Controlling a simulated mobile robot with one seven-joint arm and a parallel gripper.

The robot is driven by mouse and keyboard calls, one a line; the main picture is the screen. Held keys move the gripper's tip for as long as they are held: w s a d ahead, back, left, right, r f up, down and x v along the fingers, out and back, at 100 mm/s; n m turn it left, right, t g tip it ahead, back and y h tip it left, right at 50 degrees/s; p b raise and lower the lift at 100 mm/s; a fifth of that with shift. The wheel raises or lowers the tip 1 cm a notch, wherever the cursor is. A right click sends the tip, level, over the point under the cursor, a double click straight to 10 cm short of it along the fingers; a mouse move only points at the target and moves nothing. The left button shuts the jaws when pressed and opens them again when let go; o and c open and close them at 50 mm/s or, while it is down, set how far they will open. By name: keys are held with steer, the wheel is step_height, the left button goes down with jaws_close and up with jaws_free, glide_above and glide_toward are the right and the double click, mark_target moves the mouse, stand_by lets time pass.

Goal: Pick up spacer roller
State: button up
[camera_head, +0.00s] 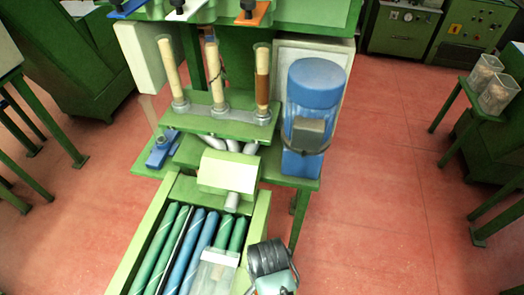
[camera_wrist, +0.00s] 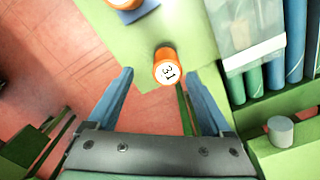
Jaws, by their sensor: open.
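My gripper (camera_wrist: 160,70) is open, with a blue-grey finger to either side of the cylinder in the picture. Nothing is held. I cannot tell whether the fingertips reach down to it. In the head view, part of my arm (camera_head: 270,262) shows at the bottom beside the roller bed, and the orange cylinder cannot be made out there.
Green and blue rollers (camera_head: 185,250) lie in a green-framed bed, with a clear box (camera_head: 215,270) over them. The box also shows in the wrist view (camera_wrist: 250,30). A grey cylinder (camera_wrist: 281,130) stands at right. A blue object (camera_wrist: 128,4) lies beyond the orange cylinder.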

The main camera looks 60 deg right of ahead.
steer(key=shift+w+f+p, duration=0.15)
steer(key=shift+f+p, duration=0.05)
steer(key=shift+f, duration=0.9)
steer(key=shift+w+f+p, duration=0.2)
steer(key=shift+f+p, duration=0.05)
steer(key=shift+f, duration=0.9)
steer(key=shift+w+f+p, duration=0.15)
steer(key=shift+f+p, duration=0.05)
steer(key=shift+f, duration=0.9)
jaws_close()
